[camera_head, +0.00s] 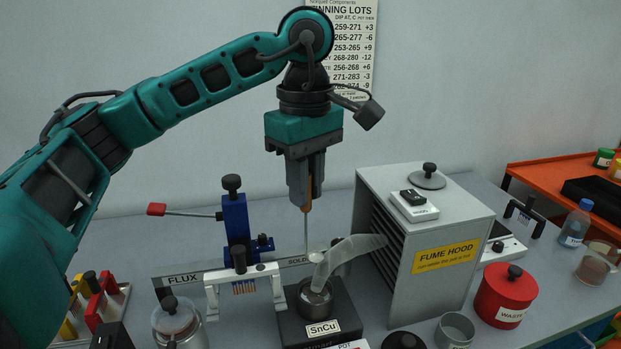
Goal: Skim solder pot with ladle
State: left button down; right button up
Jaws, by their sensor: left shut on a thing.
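My left gripper (308,198) points down above the solder pot (316,304), which is labelled SnCu and stands on a dark base. It is shut on the brown handle of the ladle (306,228). The ladle's thin shaft hangs roughly upright toward the pot. Its lower end is hidden behind a pale grey curved band (345,252) that rises from the pot toward the fume hood; I cannot tell if this is fume or a solid part. I cannot see whether the ladle touches the solder. My right gripper is not in view.
The fume hood (455,225) stands close right of the pot. A blue stand with a red-tipped lever (236,225) and a FLUX strip (190,279) are at left. A red waste pot (504,293), metal cup (454,329) and glass jar (180,325) stand nearer the front.

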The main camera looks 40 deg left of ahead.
pick_arm(q)
jog(key=shift+f+b, duration=3.3)
jog(key=shift+f, duration=0.9)
